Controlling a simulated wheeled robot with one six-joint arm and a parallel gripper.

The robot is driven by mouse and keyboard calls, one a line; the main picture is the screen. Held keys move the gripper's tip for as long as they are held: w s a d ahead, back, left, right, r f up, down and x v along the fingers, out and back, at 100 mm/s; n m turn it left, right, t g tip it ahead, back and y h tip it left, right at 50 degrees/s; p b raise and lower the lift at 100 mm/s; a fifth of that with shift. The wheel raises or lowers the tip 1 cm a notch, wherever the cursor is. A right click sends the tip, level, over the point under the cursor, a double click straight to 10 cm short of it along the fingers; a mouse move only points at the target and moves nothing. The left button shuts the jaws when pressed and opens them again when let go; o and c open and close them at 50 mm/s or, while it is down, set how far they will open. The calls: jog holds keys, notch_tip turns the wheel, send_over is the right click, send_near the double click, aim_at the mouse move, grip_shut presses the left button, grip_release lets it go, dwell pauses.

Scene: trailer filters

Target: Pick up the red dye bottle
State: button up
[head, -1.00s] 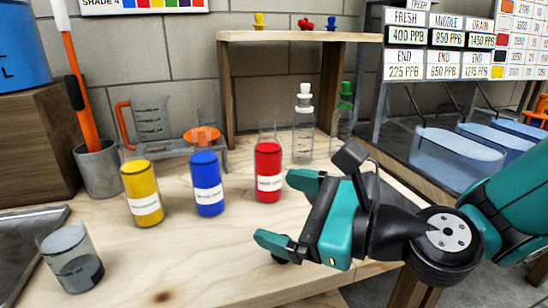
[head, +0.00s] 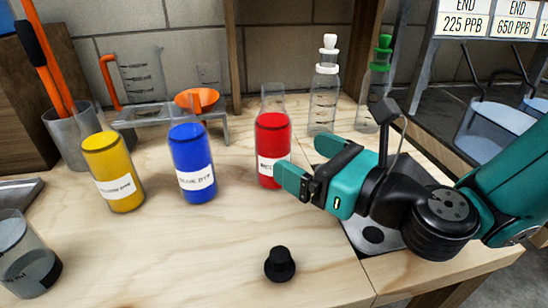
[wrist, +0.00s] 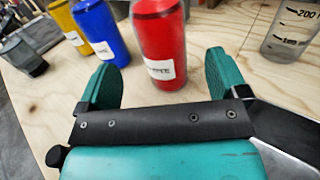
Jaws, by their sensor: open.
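The red dye bottle (head: 272,150) stands upright on the wooden bench, with a white label and a clear neck. My gripper (head: 300,158) is open and empty at the bottle's right, its jaws facing it. One fingertip overlaps the bottle's lower right edge in the head view. In the wrist view the red bottle (wrist: 160,40) shows between the two open fingers, nearer the middle than either side. Gaps show on both sides of it. How deep it sits between the fingers is hard to tell.
The blue bottle (head: 190,160) and yellow bottle (head: 113,172) stand to the left. Clear bottles with a white stopper (head: 324,95) and a green stopper (head: 375,85) stand behind my gripper. A black knob-like object (head: 280,264) lies in front. The front bench is mostly clear.

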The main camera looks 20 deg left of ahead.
aim_at(273, 155)
notch_tip(273, 155, down, 4)
jog(key=shift+w+d+b, duration=0.1)
jog(key=shift+d+b, duration=0.05)
jog(key=shift+b, duration=0.75)
jog(key=shift+w+a+r+p, duration=0.1)
jog(key=shift+a+r+p, duration=0.25)
jog(key=shift+r+p, duration=0.35)
jog(key=shift+w+a+f+p, duration=0.15)
jog(key=shift+a+f+p, duration=0.1)
jog(key=shift+a+p, duration=0.1)
jog(key=p+x, duration=0.2)
jog(key=x, duration=0.3)
jog(key=shift+a+p, duration=0.1)
jog(key=shift+p, duration=0.3)
jog(key=shift+w+a+f, duration=0.1)
jog(key=shift+w+a, duration=0.1)
jog(key=shift+a, duration=0.2)
jog(key=c, duration=1.2)
notch_tip(273, 155, up, 20)
jog(key=p, duration=1)
